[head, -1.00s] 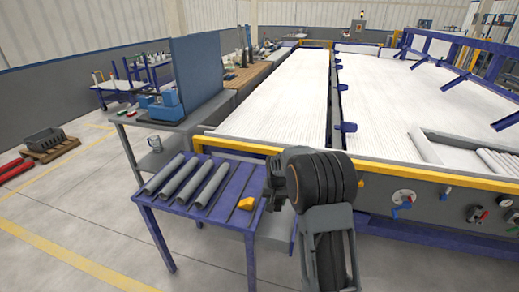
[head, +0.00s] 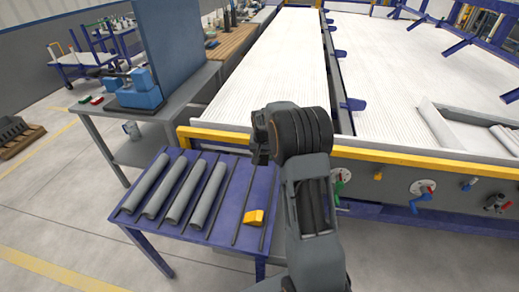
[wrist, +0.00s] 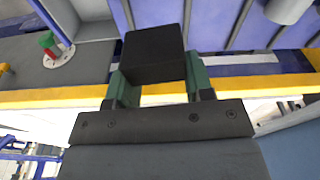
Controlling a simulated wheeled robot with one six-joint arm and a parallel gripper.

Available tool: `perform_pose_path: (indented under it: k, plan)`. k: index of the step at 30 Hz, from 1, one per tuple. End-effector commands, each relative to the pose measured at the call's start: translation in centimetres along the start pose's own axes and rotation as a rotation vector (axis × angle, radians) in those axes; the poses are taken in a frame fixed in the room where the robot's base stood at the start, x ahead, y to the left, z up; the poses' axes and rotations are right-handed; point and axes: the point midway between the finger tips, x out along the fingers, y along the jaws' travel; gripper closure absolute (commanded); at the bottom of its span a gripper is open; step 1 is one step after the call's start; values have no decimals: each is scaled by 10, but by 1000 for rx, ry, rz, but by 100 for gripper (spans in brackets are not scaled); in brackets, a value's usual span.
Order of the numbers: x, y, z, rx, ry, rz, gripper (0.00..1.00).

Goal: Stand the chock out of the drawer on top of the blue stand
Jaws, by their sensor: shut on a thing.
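My gripper (wrist: 158,74) is shut on a dark, nearly black block, which I take for the chock (wrist: 154,50). The block sits between the green fingers in the wrist view. In the head view my gripper (head: 260,152) is near the back right of the blue stand (head: 228,222), in front of the yellow rail. The block is not clear there. The stand's slotted top also shows in the wrist view (wrist: 215,25), beyond the block. I cannot make out the drawer for certain.
Several grey pipes (head: 183,188) lie on the left of the stand. A yellow wedge (head: 254,217) lies near its front right. The yellow rail (head: 400,164) and a panel with valves (head: 422,188) border the right. The stand's slotted right part is mostly bare.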

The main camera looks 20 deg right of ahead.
Motion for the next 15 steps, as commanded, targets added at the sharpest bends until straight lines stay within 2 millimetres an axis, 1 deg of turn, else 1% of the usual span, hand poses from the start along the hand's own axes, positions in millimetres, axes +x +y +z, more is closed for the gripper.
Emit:
perform_pose_path:
  k: [8, 15]
  plan:
    - [14, 2, 1, 3, -1, 1, 78]
    - [38, 1, 4, 1, 0, 0, 78]
